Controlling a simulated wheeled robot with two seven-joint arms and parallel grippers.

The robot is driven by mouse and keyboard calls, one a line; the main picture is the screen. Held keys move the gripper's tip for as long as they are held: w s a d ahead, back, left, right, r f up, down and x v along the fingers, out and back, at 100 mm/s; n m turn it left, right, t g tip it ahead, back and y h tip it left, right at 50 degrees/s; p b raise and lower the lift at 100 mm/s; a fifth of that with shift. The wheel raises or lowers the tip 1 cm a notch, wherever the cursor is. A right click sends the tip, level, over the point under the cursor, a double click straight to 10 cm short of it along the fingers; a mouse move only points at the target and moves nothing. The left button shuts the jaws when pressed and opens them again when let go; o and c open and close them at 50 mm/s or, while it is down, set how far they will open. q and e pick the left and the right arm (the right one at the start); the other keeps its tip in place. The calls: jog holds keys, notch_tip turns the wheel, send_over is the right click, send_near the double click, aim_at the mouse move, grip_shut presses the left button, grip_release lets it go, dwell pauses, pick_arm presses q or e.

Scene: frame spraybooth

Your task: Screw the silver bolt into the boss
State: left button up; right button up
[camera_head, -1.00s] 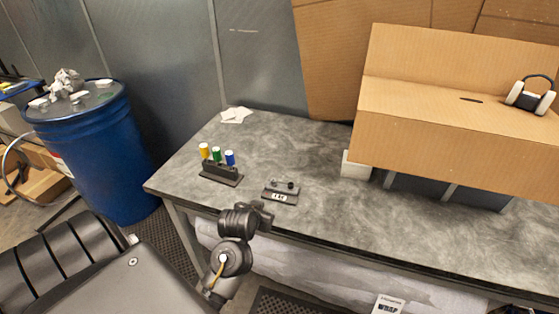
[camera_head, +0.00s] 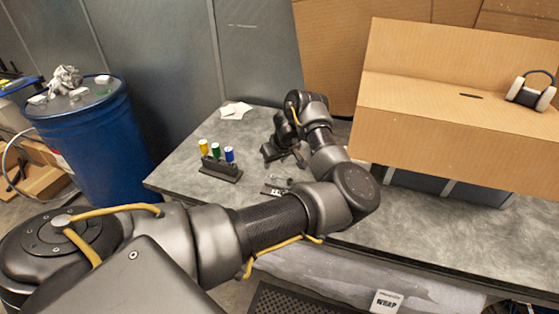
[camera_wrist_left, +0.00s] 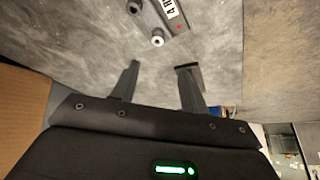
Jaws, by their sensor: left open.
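A small dark block with a white label (camera_head: 277,190) lies on the grey table, partly hidden by my left arm. In the left wrist view the labelled block (camera_wrist_left: 172,14) shows at the top, with a pale round end (camera_wrist_left: 157,39) and a dark round part (camera_wrist_left: 135,7) on its side. I cannot tell which is the boss, and I cannot clearly identify a silver bolt. My left gripper (camera_head: 284,156) is open and empty over the table, just behind the block. In the wrist view its fingertips (camera_wrist_left: 161,66) are apart, below the block. My right gripper is not in view.
A dark rack (camera_head: 220,171) with yellow, green and blue cylinders stands left of the block. A cardboard box (camera_head: 450,125) with headphones (camera_head: 530,92) on it fills the right. White papers (camera_head: 236,110) lie at the back edge. A blue drum (camera_head: 90,145) stands left of the table.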

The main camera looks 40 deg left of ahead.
aim_at(274, 177)
pick_arm(q)
jog(key=b+x, duration=0.1)
jog(key=x, duration=0.2)
jog(key=b+x, duration=0.1)
jog(key=x, duration=0.2)
jog(key=d+b+x, duration=0.1)
jog(key=x, duration=0.3)
jog(key=shift+w+f, duration=0.15)
jog(key=shift+f, duration=0.1)
jog(key=shift+c, duration=0.4)
